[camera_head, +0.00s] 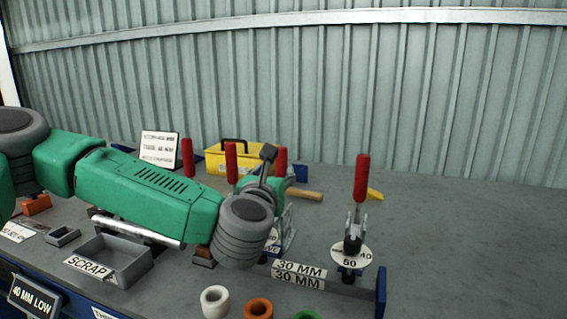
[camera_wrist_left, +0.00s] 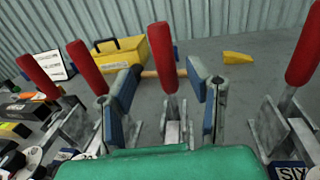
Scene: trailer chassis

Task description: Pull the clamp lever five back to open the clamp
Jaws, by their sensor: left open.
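Several toggle clamps with upright red lever handles stand in a row. One red lever (camera_wrist_left: 163,55) rises between the two spread fingers of my left gripper (camera_wrist_left: 163,85), with a gap on both sides; its handle top (camera_head: 281,158) shows behind the gripper in the head view. My left gripper (camera_head: 272,168) is open, and its wrist hides this clamp's base in the head view. To the right stands another red lever (camera_head: 361,178), whose clamp carries a tag reading SIX (camera_wrist_left: 292,172) in the left wrist view. I cannot read the number of the lever between the fingers. My right gripper is out of view.
Two red levers (camera_wrist_left: 87,66) (camera_wrist_left: 38,76) stand left of the gripper. A yellow toolbox (camera_head: 232,158) and a yellow wedge (camera_head: 374,194) lie behind. A grey scrap bin (camera_head: 125,265) sits below my arm. The right side of the table is clear.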

